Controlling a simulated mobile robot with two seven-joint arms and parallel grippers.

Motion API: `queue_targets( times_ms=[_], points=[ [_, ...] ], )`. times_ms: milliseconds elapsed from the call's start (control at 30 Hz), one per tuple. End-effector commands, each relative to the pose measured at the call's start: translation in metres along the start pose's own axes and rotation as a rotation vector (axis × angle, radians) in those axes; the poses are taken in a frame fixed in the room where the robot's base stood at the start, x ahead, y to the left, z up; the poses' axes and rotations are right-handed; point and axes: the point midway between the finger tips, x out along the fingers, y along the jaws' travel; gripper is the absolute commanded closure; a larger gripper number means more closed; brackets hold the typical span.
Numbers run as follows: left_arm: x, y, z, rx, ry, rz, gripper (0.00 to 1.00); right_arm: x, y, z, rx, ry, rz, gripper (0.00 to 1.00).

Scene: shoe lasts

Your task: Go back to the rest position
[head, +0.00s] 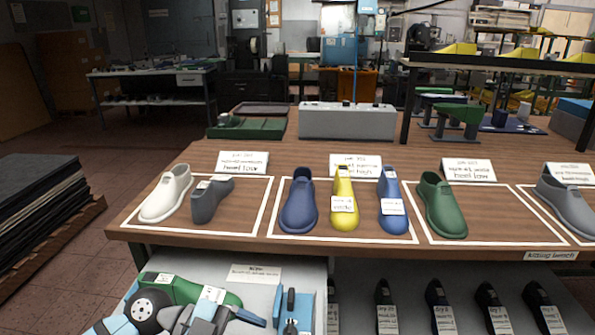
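My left arm comes in at the bottom left, and my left gripper (245,317) is low over the pale tray (310,268) below the bench front. Its fingers are small and overlap other shapes, so I cannot tell whether they are open. A green shoe last (222,297) with a white label lies in the tray, partly hidden behind my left arm.
On the wooden bench (250,250), white-outlined areas hold a cream shoe (166,196), a dark grey last (209,202), blue shoe (299,203), yellow last (344,190), blue last (391,194), green shoe (441,205) and grey shoe (567,200). Dark stack (45,200) stands left.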

Motion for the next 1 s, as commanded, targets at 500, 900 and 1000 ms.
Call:
queue_targets(
  times_ms=[500, 900, 1000],
  points=[
    [-0.101, 0.084, 0.132, -0.332, -0.248, -1.199, 0.14, 0.001, 0.000, -0.001, 0.000, 0.001, 0.000, 0.13],
    [-0.120, 0.241, 0.207, -0.706, -0.818, -1.068, 0.14, 0.001, 0.000, -0.001, 0.000, 0.002, 0.000, 0.13],
    [-0.104, 0.238, 0.205, -0.752, -0.786, -1.094, 0.14, 0.001, 0.000, -0.001, 0.000, 0.003, 0.000, 0.13]
  ],
)
